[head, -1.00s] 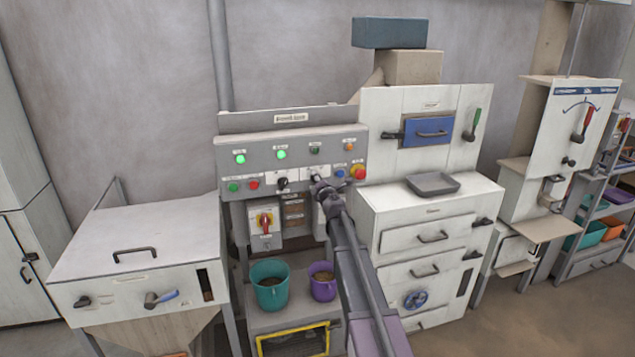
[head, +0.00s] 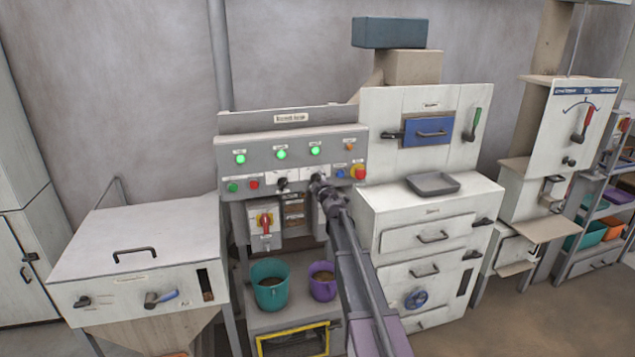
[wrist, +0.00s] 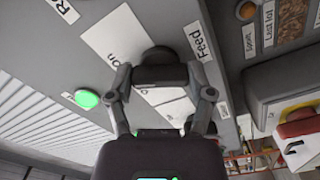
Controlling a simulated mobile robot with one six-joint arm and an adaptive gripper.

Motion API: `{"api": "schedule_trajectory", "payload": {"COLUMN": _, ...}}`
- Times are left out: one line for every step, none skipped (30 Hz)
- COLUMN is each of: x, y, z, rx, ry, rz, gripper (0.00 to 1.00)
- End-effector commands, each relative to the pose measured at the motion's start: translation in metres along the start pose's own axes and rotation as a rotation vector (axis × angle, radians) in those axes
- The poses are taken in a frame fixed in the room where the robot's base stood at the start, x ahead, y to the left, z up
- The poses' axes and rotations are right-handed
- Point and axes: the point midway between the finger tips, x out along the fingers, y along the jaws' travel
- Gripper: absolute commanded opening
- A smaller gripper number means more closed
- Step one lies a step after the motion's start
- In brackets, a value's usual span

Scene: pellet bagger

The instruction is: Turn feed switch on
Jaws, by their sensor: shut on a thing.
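The feed switch (wrist: 160,66) is a black rotary knob on the grey control panel (head: 232,174), beside the "Feed" label (wrist: 200,42) in the wrist view. My gripper (wrist: 160,82) has its two fingers closed around the knob from both sides. In the head view my gripper (head: 318,184) is at the panel's lower row and hides most of the switch. A green lamp (head: 315,151) above it is lit. A lit green lamp (wrist: 87,98) also shows beside the knob in the wrist view.
Another black knob (head: 282,182) is just left of my gripper. A blue button (head: 340,174) and a red-and-yellow stop button (head: 359,172) are close on the right. A red-handled main switch (head: 265,222) and a teal bucket (head: 270,285) are below.

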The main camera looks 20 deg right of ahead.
Motion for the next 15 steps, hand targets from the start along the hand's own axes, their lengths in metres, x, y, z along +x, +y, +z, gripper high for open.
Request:
{"api": "schedule_trajectory", "payload": {"x": 0.0024, "y": 0.0006, "z": -0.0002, "rx": 0.021, "ry": 0.000, "rz": 0.000, "gripper": 0.21}}
{"api": "schedule_trajectory", "payload": {"x": 0.0024, "y": 0.0006, "z": -0.0002, "rx": 0.032, "ry": 0.000, "rz": 0.000, "gripper": 0.21}}
{"api": "schedule_trajectory", "payload": {"x": 0.0024, "y": 0.0006, "z": -0.0002, "rx": 0.044, "ry": 0.000, "rz": 0.000, "gripper": 0.21}}
{"api": "schedule_trajectory", "payload": {"x": 0.0024, "y": 0.0006, "z": -0.0002, "rx": 0.053, "ry": 0.000, "rz": 0.000, "gripper": 0.21}}
{"api": "schedule_trajectory", "payload": {"x": 0.0024, "y": 0.0006, "z": -0.0002, "rx": 0.060, "ry": 0.000, "rz": 0.000, "gripper": 0.21}}
{"api": "schedule_trajectory", "payload": {"x": 0.0024, "y": 0.0006, "z": -0.0002, "rx": 0.067, "ry": 0.000, "rz": 0.000, "gripper": 0.21}}
{"api": "schedule_trajectory", "payload": {"x": 0.0024, "y": 0.0006, "z": -0.0002, "rx": 0.071, "ry": 0.000, "rz": 0.000, "gripper": 0.21}}
{"api": "schedule_trajectory", "payload": {"x": 0.0024, "y": 0.0006, "z": -0.0002, "rx": 0.075, "ry": 0.000, "rz": 0.000, "gripper": 0.21}}
{"api": "schedule_trajectory", "payload": {"x": 0.0024, "y": 0.0006, "z": -0.0002, "rx": 0.079, "ry": 0.000, "rz": 0.000, "gripper": 0.21}}
{"api": "schedule_trajectory", "payload": {"x": 0.0024, "y": 0.0006, "z": -0.0002, "rx": 0.081, "ry": 0.000, "rz": 0.000, "gripper": 0.21}}
{"api": "schedule_trajectory", "payload": {"x": 0.0024, "y": 0.0006, "z": -0.0002, "rx": 0.082, "ry": 0.000, "rz": 0.000, "gripper": 0.21}}
{"api": "schedule_trajectory", "payload": {"x": 0.0023, "y": 0.0006, "z": -0.0002, "rx": 0.083, "ry": 0.000, "rz": 0.000, "gripper": 0.21}}
{"api": "schedule_trajectory", "payload": {"x": 0.0023, "y": 0.0006, "z": -0.0002, "rx": 0.083, "ry": 0.000, "rz": 0.000, "gripper": 0.21}}
{"api": "schedule_trajectory", "payload": {"x": 0.0023, "y": 0.0006, "z": -0.0002, "rx": 0.083, "ry": 0.000, "rz": 0.000, "gripper": 0.21}}
{"api": "schedule_trajectory", "payload": {"x": 0.0023, "y": 0.0006, "z": -0.0002, "rx": 0.083, "ry": 0.000, "rz": 0.000, "gripper": 0.21}}
